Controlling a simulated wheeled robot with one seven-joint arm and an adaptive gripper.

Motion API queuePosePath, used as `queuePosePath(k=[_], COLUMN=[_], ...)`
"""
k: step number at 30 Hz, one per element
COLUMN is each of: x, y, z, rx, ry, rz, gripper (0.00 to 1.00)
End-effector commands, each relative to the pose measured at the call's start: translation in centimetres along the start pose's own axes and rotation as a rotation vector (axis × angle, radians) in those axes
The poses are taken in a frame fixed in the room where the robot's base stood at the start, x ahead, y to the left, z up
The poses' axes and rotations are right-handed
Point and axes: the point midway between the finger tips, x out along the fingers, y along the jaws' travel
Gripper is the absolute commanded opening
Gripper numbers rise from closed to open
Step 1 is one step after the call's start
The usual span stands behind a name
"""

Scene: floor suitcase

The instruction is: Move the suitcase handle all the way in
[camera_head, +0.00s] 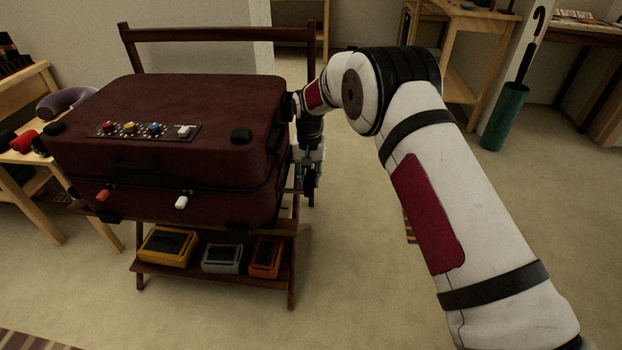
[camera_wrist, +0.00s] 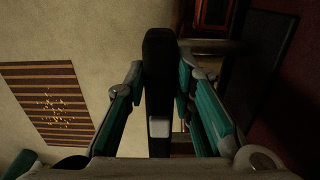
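The dark red suitcase (camera_head: 190,95) lies flat on a wooden rack, with a row of coloured knobs on its front edge. My gripper (camera_head: 309,178) is low beside the suitcase's right side. In the wrist view the teal fingers of my gripper (camera_wrist: 161,85) stand on both sides of a dark bar with a grey button, which looks like the suitcase handle (camera_wrist: 160,60). The fingertips appear to touch its two sides. How far the handle stands out from the suitcase is hidden by my arm in the head view.
The rack (camera_head: 215,275) has a lower shelf holding a yellow case (camera_head: 167,246), a grey case (camera_head: 221,258) and an orange case (camera_head: 265,257). A wooden bench (camera_head: 40,160) is at left. A green umbrella stand (camera_head: 504,117) is at back right.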

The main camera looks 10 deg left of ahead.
Motion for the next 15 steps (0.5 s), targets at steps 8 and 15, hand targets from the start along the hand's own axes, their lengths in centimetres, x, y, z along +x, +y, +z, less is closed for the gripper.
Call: queuePosePath(k=[8, 15], x=[0.01, -0.83], y=[-0.01, 0.01], z=[0.01, -0.06], rx=[-0.001, 0.000], ry=[0.000, 0.002], rz=[0.000, -0.001], gripper=[0.43, 0.43])
